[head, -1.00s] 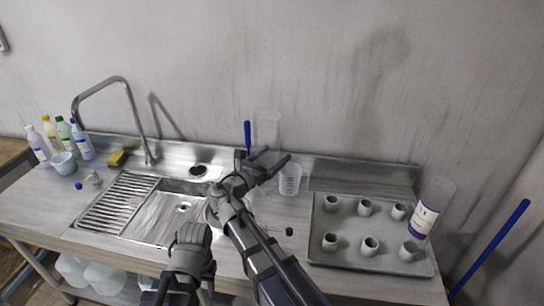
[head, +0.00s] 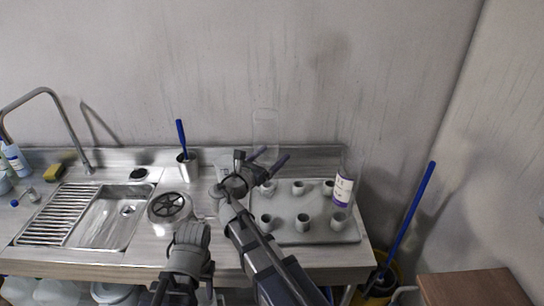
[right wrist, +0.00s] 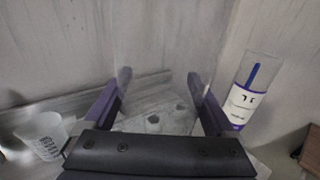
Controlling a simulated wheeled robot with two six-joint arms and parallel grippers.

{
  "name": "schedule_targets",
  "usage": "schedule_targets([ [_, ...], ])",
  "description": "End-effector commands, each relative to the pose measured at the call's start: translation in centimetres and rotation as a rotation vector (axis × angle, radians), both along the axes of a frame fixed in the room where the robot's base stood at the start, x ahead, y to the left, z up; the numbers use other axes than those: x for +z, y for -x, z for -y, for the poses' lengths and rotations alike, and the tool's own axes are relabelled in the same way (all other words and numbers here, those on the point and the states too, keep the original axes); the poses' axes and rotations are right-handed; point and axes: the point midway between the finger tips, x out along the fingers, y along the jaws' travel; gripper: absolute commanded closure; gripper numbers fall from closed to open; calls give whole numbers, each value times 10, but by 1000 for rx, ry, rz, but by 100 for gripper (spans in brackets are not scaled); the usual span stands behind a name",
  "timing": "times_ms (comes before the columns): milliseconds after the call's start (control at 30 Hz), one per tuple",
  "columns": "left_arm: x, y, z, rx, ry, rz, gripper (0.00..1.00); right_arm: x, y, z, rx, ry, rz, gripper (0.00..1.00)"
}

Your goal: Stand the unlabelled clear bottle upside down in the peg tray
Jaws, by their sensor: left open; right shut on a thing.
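My right gripper (head: 268,161) has its purple fingers shut on a clear, unlabelled bottle (head: 265,127). The bottle is held up over the back left of the grey peg tray (head: 300,236). In the right wrist view the bottle (right wrist: 165,55) is a faint see-through shape between the fingers, with pegs showing through it; its neck cannot be made out. The tray has two rows of hollow pegs. A clear bottle with a white and purple label (head: 343,189) stands at the tray's right side. My left gripper (head: 187,288) is open and low at the front edge, partly cut off.
A measuring cup (right wrist: 42,135) stands left of the tray. A round grey object with a dark spoked top (head: 170,207) sits beside the sink (head: 118,215). A blue-handled brush stands in a holder (head: 188,166). A blue pole (head: 408,218) leans right of the counter.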

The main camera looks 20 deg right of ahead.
Motion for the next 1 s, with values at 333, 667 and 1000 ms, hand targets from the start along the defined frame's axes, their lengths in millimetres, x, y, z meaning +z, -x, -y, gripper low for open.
schedule_targets([
  [333,-38,0,0,0,0,0,50,-38,0,0,0,0,0,64],
  [667,-71,0,0,0,0,0,50,-71,0,0,0,0,0,64],
  [1000,-73,0,0,0,0,0,50,-73,0,0,0,0,0,64],
])
